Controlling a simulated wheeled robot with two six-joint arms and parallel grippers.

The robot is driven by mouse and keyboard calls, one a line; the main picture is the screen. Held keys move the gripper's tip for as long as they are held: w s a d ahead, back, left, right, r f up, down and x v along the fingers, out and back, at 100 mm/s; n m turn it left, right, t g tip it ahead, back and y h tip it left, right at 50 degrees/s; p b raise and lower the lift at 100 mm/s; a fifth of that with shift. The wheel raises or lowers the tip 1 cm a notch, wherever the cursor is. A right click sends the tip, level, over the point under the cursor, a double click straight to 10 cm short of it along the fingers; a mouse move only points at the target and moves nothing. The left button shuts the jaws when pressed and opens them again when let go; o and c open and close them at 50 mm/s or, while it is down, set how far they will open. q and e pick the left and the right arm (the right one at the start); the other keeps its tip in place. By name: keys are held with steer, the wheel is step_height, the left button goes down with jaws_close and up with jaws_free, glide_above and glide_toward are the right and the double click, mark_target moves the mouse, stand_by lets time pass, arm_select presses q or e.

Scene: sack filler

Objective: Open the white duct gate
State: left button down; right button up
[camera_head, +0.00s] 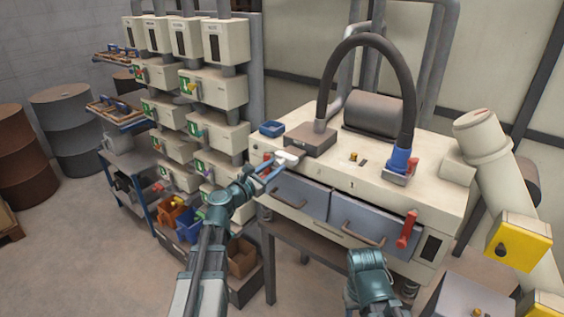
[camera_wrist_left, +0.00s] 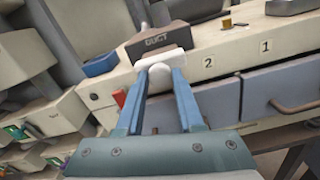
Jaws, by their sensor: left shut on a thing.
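The white duct gate shows as a white T-shaped handle (camera_head: 288,157) at the front left edge of the cream machine top. In the left wrist view its white crossbar (camera_wrist_left: 163,59) lies just in front of a brown block labelled DUCT (camera_wrist_left: 160,40). My left gripper (camera_head: 273,169) reaches it from the front left. In the left wrist view its two blue fingers (camera_wrist_left: 159,78) are shut on the white handle, with a rounded white part between them. The fingers hide part of the handle's stem. The fingers of my right gripper are not in view; only my right arm shows at the bottom.
A black hose rises from the brown block (camera_head: 310,142) to a blue fitting (camera_head: 401,160). Grey drawers (camera_head: 300,196) with handles and a red lever (camera_head: 408,230) are on the machine front. A blue tray (camera_head: 271,129) sits behind the handle. Shelves with cream boxes (camera_head: 212,88) stand left.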

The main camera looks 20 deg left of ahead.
arm_select(q)
steer(key=shift+s+a, duration=0.1)
steer(key=shift+s, duration=0.35)
steer(key=shift+w, duration=0.1)
steer(key=c, duration=0.5)
jaws_free()
steer(key=shift+c, duration=0.2)
steer(key=shift+s, duration=0.2)
